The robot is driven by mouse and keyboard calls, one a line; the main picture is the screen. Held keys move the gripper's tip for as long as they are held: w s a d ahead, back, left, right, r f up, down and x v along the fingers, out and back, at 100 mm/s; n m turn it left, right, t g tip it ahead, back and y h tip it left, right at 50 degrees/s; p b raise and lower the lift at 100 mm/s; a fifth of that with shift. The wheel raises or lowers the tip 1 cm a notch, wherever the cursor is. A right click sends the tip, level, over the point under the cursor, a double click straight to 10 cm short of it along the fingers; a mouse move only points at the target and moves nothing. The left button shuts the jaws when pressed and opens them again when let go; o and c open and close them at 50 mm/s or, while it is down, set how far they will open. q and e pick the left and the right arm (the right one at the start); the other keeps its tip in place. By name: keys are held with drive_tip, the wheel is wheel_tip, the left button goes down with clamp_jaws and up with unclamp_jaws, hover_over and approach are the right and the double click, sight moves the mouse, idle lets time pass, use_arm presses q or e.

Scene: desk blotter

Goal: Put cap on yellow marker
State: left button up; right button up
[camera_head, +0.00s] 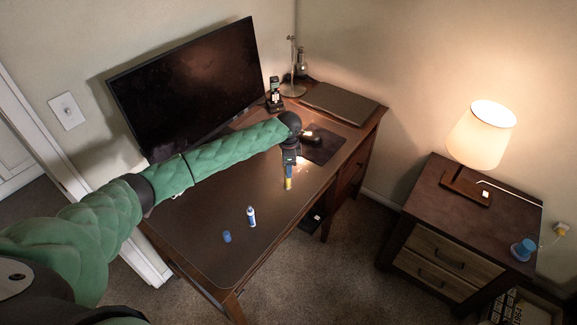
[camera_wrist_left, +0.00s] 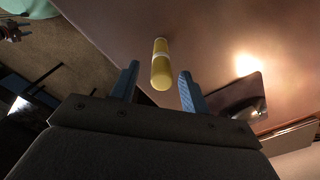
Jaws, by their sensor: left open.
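A yellow marker (camera_head: 288,184) stands on the desk, below the fingers of my left gripper (camera_head: 290,164). In the left wrist view the yellow marker (camera_wrist_left: 161,66) shows a pale band around its middle, and it appears between the two open blue-grey fingers with gaps on both sides. I cannot tell whether one of its yellow parts is a cap. A white and blue marker (camera_head: 251,217) stands toward the front of the desk. A small blue cap-like piece (camera_head: 227,236) sits to its left.
A monitor (camera_head: 188,85) stands at the back left of the desk (camera_head: 200,215). A closed laptop (camera_head: 338,103), a dark pad (camera_head: 327,150), a phone (camera_head: 274,92) and a metal lamp stand (camera_head: 293,85) are at the back. The desk's front left is mostly bare. A nightstand (camera_head: 440,200) with a lit lamp is at right.

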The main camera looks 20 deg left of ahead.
drive_tip(key=shift+s+f, duration=1.15)
drive_tip(key=shift+s, duration=1.2)
use_arm(q)
drive_tip(key=shift+r, duration=0.2)
drive_tip(key=shift+r+b, duration=0.55)
drive_tip(key=shift+r, duration=0.1)
wheel_tip(320, 180, up, 5)
drive_tip(key=shift+f+b, duration=0.1)
drive_tip(key=shift+b, duration=1)
drive_tip(key=shift+r, duration=0.65)
use_arm(e)
drive_tip(key=w+r, duration=0.1)
drive_tip(key=w, duration=0.7)
drive_tip(key=shift+a, duration=0.35)
drive_tip(key=shift+w, duration=0.1)
